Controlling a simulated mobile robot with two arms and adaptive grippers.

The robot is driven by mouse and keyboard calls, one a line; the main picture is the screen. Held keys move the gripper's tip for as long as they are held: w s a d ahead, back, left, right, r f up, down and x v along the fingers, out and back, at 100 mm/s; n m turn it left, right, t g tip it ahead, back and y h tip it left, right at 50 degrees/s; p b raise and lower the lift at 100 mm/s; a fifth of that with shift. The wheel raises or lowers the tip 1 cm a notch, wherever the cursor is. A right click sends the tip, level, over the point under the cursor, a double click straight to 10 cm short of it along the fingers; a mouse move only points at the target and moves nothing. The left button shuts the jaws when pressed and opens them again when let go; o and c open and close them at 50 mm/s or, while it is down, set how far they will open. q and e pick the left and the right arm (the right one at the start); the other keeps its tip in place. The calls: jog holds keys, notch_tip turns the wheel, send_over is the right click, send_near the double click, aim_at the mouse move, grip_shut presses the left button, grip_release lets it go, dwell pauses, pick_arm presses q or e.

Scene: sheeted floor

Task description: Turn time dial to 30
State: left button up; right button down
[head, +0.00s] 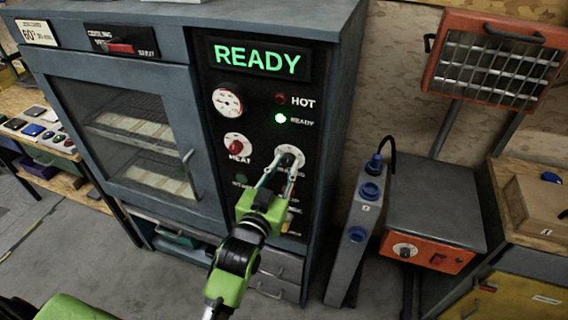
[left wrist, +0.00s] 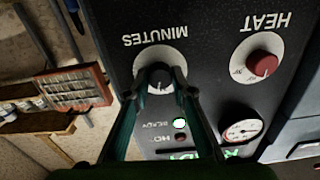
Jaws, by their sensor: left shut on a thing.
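The time dial (head: 290,154) is on the black control panel of the oven, a white round plate marked MINUTES in the left wrist view (left wrist: 154,56). My left gripper (head: 280,169) reaches up to it from below. In the left wrist view, its fingers (left wrist: 161,80) are shut on the dial's dark knob, one on each side. The knob is largely hidden by the fingers, and I cannot read its setting. My right gripper is in neither view.
A red HEAT dial (head: 236,147) sits left of the time dial. A green READY display (head: 258,60) and a lit green lamp (head: 280,118) are above. A grey blue-capped unit (head: 354,225) and an orange heater (head: 492,60) stand to the right.

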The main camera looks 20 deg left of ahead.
pick_arm(q)
jog(key=shift+n+p, duration=0.6)
jog(key=shift+n, duration=0.9)
jog(key=o, duration=1.1)
jog(key=shift+o, duration=0.2)
jog(key=s, duration=1.2)
jog(key=shift+a, duration=0.2)
